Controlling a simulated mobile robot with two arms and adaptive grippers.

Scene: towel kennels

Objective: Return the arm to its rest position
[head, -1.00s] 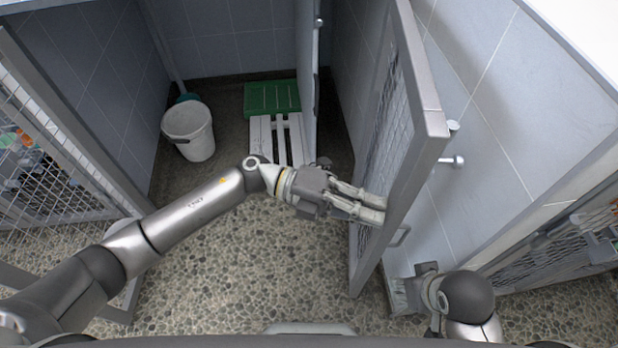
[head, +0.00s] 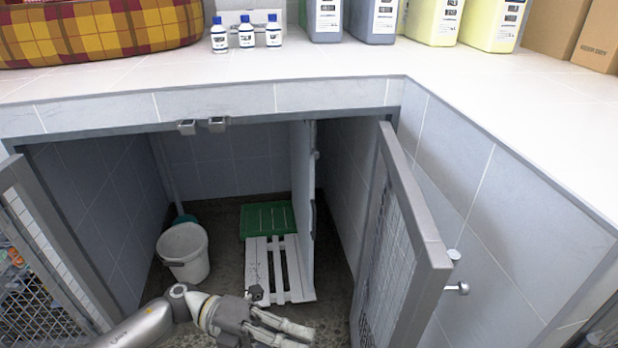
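My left arm comes in from the lower left, and its gripper (head: 290,332) is low in the head view, in front of the open kennel. Its two fingers point right and stand apart, with nothing seen between them. The gripper is apart from the mesh door (head: 405,255), which stands open to its right. My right gripper is out of the view.
In the kennel are a white bucket (head: 186,252), a white slatted pallet (head: 262,270) and a green slatted board (head: 266,219). Another mesh door (head: 50,260) stands open at left. Bottles (head: 246,36), jugs (head: 372,18) and a plaid bed (head: 95,30) stand on the tiled counter (head: 300,75).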

